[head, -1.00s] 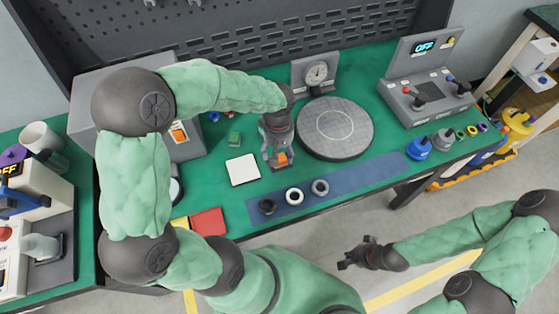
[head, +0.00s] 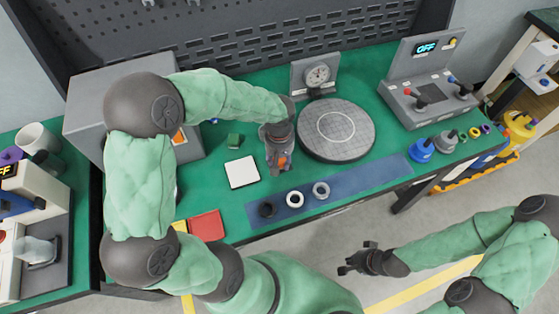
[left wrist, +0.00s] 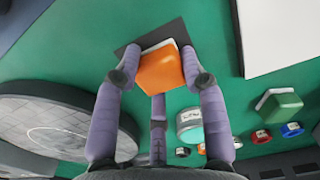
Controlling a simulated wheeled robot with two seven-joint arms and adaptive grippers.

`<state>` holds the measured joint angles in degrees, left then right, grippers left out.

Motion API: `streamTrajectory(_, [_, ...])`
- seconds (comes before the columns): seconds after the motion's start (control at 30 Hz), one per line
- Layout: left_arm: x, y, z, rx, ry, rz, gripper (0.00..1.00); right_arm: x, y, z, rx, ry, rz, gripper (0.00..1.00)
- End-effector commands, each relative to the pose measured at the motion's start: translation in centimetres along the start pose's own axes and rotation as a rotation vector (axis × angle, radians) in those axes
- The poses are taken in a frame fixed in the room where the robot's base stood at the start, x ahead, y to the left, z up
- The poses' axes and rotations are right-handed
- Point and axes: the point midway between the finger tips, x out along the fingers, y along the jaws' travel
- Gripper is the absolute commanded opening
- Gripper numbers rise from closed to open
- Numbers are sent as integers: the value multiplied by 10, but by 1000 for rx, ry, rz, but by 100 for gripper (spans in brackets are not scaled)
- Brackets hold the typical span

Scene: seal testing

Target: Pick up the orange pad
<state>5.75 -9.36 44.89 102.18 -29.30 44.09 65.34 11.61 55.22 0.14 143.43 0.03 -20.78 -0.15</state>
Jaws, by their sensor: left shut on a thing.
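The orange pad (left wrist: 160,69) is a small block with a pale side edge. In the left wrist view it sits between the fingertips of my left gripper (left wrist: 161,76), above a dark square on the green bench. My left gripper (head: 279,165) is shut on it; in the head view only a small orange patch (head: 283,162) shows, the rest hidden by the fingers. Whether the pad is clear of the bench, I cannot tell. My right gripper (head: 357,262) is open and empty, out in front of the bench over the floor.
A white pad (head: 242,172) and a green block (head: 234,141) lie left of my left gripper. A round grey plate (head: 350,145) is close on its right. A blue strip (head: 375,178) with several rings lies in front. A red pad (head: 206,225) lies front left.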

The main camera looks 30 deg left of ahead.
Motion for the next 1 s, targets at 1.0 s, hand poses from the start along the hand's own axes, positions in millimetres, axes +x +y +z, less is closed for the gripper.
streamTrajectory(1.0, [-118, -24, 105, 5, 2, 1, 10, -53, -19, 2, 0, 0, 0, 0])
